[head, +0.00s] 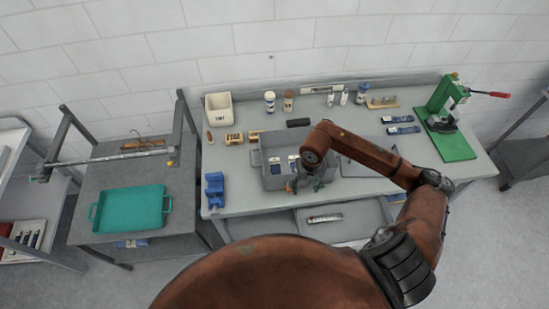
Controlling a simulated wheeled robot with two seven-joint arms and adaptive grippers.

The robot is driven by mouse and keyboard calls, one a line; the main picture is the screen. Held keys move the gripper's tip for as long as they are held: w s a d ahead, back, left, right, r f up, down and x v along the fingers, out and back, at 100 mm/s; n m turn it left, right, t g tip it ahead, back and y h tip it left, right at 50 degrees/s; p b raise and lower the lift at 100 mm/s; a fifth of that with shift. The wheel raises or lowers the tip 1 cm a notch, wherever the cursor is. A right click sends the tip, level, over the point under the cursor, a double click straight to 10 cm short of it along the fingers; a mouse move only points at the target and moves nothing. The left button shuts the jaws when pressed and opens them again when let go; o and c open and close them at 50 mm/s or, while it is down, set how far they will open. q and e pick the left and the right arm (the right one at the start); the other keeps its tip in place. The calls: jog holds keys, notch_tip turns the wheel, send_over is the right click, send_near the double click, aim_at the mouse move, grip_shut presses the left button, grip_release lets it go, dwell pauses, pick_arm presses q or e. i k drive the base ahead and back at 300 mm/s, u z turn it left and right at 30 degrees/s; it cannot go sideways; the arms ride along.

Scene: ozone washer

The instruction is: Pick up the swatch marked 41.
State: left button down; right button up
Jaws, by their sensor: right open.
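Several small blue-and-white pieces that may be swatches are in view, but their markings are too small to read, so I cannot tell which is 41. One piece (274,160) and a paler one (293,160) are in the grey bin (272,181) at the middle of the bench. Two dark blue pieces, an upper one (397,119) and a lower one (404,131), lie on the bench at the right. My right gripper (304,187) is open over the bin's right front part, and its fingers are small and partly hidden. My left gripper is not in view.
Bottles stand along the back of the grey bench (225,197). A green press (447,125) with a red handle is at its right end. A blue holder (214,190) is at the left front. A teal tray (130,213) sits on a separate left table.

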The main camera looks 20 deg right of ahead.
aim_at(276, 166)
jog(key=i, duration=0.9)
